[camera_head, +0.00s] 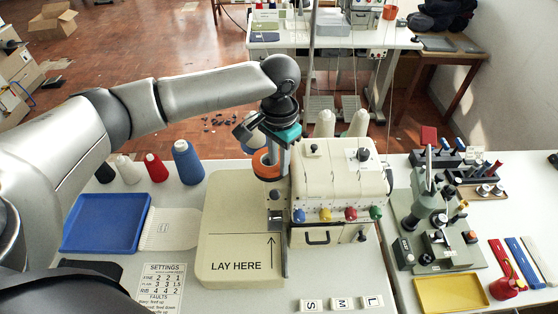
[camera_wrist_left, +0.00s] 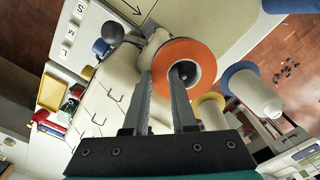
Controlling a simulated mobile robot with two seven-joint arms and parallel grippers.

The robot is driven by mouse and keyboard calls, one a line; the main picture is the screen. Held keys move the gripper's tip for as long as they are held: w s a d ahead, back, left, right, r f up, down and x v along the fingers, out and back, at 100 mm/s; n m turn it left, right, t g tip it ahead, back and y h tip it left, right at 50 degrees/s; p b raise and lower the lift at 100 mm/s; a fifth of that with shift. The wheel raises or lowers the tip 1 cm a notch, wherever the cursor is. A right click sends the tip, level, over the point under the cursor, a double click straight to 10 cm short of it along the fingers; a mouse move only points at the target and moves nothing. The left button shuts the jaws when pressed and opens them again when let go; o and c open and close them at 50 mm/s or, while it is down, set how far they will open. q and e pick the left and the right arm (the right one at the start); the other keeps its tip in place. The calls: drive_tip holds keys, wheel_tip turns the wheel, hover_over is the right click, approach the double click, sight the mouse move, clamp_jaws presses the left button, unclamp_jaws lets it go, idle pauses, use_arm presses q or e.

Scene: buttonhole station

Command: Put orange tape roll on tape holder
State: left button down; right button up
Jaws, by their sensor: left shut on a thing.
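The orange tape roll (camera_head: 261,168) hangs in my left gripper (camera_head: 275,163), above the far part of the cream "LAY HERE" plate and just left of the cream machine. In the left wrist view the roll (camera_wrist_left: 205,57) shows its flat face and dark centre. One finger of the left gripper (camera_wrist_left: 164,82) reaches into its hole and the other lies outside, so the gripper is shut on the ring wall. A grey metal upright (camera_head: 276,215) stands below the roll beside the machine; I cannot tell whether it is the tape holder. My right gripper is not in view.
The cream machine (camera_head: 337,180) with coloured knobs stands close right of the gripper. White thread cones (camera_head: 358,123) stand behind it. A blue tray (camera_head: 104,223) and coloured cones (camera_head: 187,163) are at left. The cream plate (camera_head: 228,235) is bare in front.

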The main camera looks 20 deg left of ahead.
use_arm(q)
drive_tip(key=shift+f, duration=0.55)
drive_tip(key=c, duration=0.6)
unclamp_jaws()
drive_tip(key=shift+c, duration=0.2)
